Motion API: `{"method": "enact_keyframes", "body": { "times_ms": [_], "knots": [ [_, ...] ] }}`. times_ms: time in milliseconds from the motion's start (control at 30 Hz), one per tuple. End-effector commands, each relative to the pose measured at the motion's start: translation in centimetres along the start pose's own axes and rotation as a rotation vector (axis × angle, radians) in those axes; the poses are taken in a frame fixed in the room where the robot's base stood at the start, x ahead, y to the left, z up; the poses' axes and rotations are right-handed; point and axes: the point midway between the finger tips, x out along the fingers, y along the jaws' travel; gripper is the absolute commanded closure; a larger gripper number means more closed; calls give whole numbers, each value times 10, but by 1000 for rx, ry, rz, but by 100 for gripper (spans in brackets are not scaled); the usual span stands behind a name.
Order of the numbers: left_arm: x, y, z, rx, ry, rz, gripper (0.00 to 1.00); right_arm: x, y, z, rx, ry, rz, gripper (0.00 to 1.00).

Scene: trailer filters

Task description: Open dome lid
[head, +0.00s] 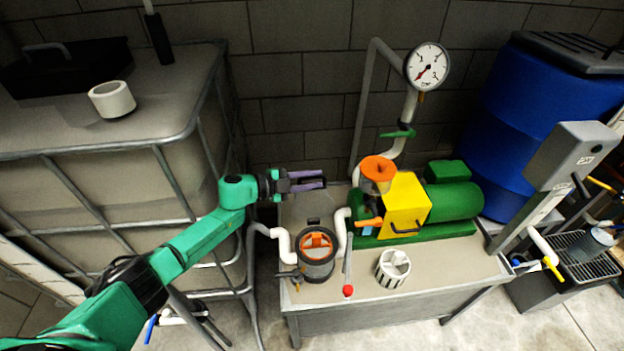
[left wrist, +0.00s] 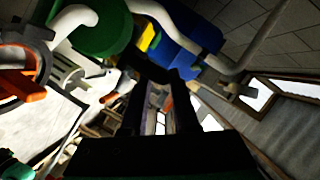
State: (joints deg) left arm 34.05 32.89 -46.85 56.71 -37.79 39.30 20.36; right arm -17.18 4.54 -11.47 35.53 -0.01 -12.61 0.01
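A dark round filter housing (head: 318,268) with an orange cross-shaped piece (head: 316,241) at its top stands on the bench between white pipes. Another orange round top (head: 378,168) sits on a clear cup at the yellow and green pump (head: 405,205). I cannot tell for sure which is the dome lid. My left gripper (head: 322,181) is above the back left of the bench, behind the filter housing and left of the pump. Its fingers are apart with nothing between them, as the left wrist view (left wrist: 163,95) also shows. My right gripper is not in view.
A white slotted basket (head: 393,267) stands on the bench (head: 440,262), right of the housing. A gauge (head: 427,66) on a pipe rises behind the pump. A large caged tank (head: 100,180) is at left, with a white ring (head: 112,99) on it. A blue drum (head: 530,110) stands at right.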

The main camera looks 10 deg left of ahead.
Motion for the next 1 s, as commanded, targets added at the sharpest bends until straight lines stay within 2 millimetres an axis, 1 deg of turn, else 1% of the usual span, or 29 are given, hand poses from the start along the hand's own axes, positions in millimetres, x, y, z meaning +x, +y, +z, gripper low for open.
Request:
{"method": "enact_keyframes", "body": {
  "times_ms": [133, 267, 1000],
  "knots": [
    [-1, -5, -4, 0, 1, 1, 73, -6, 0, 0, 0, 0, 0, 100],
    [-5, -19, -14, 1, 1, 0, 73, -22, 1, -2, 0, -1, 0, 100],
    [-40, -138, -97, 1, 0, 0, 73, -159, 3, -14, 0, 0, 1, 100]
  ]
}}
